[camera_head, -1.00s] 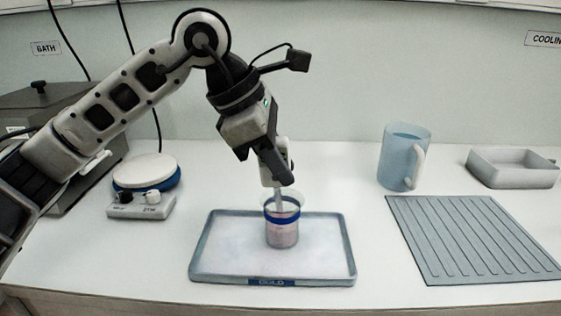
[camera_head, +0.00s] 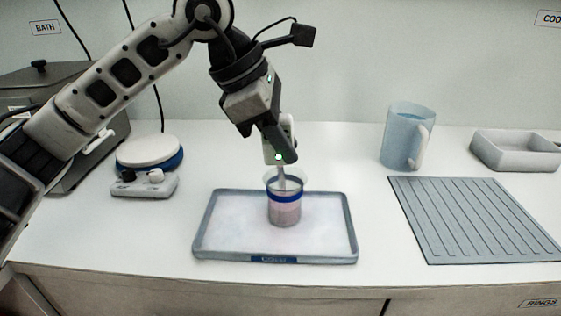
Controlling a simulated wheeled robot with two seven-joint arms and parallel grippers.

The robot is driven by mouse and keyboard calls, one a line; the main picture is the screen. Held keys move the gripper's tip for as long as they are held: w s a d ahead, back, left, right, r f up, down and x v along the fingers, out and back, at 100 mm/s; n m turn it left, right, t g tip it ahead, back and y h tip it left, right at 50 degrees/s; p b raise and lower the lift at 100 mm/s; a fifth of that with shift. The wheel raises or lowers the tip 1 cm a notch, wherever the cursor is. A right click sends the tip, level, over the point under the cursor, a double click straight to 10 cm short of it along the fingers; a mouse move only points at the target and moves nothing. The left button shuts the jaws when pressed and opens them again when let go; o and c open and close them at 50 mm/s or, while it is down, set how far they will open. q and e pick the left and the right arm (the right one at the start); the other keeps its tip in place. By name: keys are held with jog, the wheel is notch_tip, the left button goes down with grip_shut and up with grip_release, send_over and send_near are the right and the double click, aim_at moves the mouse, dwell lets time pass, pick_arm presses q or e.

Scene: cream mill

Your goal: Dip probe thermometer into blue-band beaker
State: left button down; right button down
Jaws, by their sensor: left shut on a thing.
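The beaker (camera_head: 285,210) is clear with a blue band near its top and holds a pinkish liquid. It stands upright on the tray. My left gripper (camera_head: 284,156) is shut on the white probe thermometer (camera_head: 269,153), just above the beaker. The thin probe points down through the beaker's open top. Its tip is hidden behind the blue band and liquid, so its depth is hard to tell. My right gripper is not in view.
The shallow grey-blue tray (camera_head: 225,240) has a blue label on its front edge. A round-topped scale-like device (camera_head: 148,152) and a dark bath unit (camera_head: 40,90) stand left. A blue jug (camera_head: 402,138), a ribbed mat (camera_head: 470,220) and an empty pale bin (camera_head: 515,152) are right.

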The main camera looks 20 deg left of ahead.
aim_at(283, 113)
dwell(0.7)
pick_arm(q)
jog(key=shift+r, duration=0.2)
jog(key=shift+r+p, duration=1.3)
jog(key=shift+r, duration=0.2)
jog(key=shift+r+p, duration=1.7)
jog(key=shift+r, duration=0.65)
jog(key=shift+r+p, duration=1.05)
jog(key=shift+r, duration=0.6)
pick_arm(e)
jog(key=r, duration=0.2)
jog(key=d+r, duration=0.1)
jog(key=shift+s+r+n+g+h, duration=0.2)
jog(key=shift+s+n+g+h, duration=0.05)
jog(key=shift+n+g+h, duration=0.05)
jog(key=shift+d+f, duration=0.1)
